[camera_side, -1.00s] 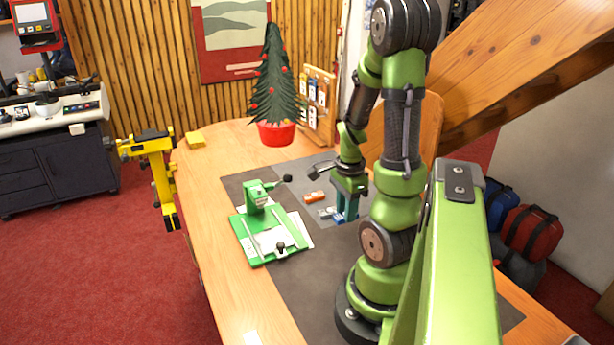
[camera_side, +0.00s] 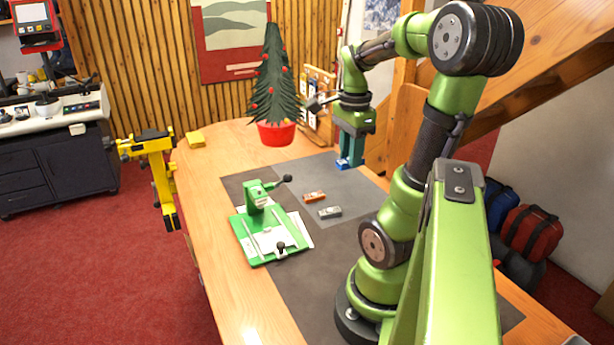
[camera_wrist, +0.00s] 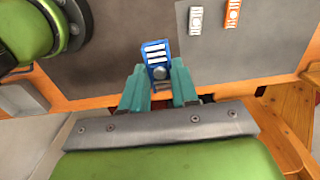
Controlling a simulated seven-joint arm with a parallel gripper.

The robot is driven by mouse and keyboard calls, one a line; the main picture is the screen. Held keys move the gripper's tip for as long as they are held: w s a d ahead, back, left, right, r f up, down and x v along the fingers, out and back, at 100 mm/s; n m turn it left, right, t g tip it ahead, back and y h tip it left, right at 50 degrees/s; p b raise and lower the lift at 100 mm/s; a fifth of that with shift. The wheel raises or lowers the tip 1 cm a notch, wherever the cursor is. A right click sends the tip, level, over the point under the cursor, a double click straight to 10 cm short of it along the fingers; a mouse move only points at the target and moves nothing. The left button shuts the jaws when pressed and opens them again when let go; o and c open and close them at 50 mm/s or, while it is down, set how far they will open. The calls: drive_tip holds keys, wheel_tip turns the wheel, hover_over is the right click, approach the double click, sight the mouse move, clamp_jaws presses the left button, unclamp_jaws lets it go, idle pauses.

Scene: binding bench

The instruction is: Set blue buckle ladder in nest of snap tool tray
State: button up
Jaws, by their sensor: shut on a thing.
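The blue buckle ladder (camera_wrist: 155,50) is a small blue piece with white bars. It is held between the two teal fingers of my gripper (camera_wrist: 160,88) in the wrist view, its barred end sticking out past the fingertips. In the side view the blue buckle ladder (camera_side: 349,164) shows as a small blue patch at the tips of my gripper (camera_side: 351,158), raised above the far right of the bench. The fingers hide part of it.
An orange barred piece (camera_side: 314,196) and a grey one (camera_side: 330,212) lie on the grey mat (camera_side: 345,190). A green lever press (camera_side: 262,225) stands left of them. A potted tree (camera_side: 275,132) and a board with hanging items (camera_side: 320,95) stand behind.

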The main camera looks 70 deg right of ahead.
drive_tip(key=w+a, duration=0.3)
drive_tip(key=w, duration=0.6)
hover_over(273, 239)
wheel_tip(273, 239, down, 10)
drive_tip(key=shift+f, duration=3.4)
drive_tip(key=shift+f, duration=0.65)
drive_tip(key=o, duration=1.3)
drive_tip(key=shift+a, duration=0.1)
drive_tip(key=shift+r, duration=0.1)
drive_tip(key=shift+r, duration=5.65)
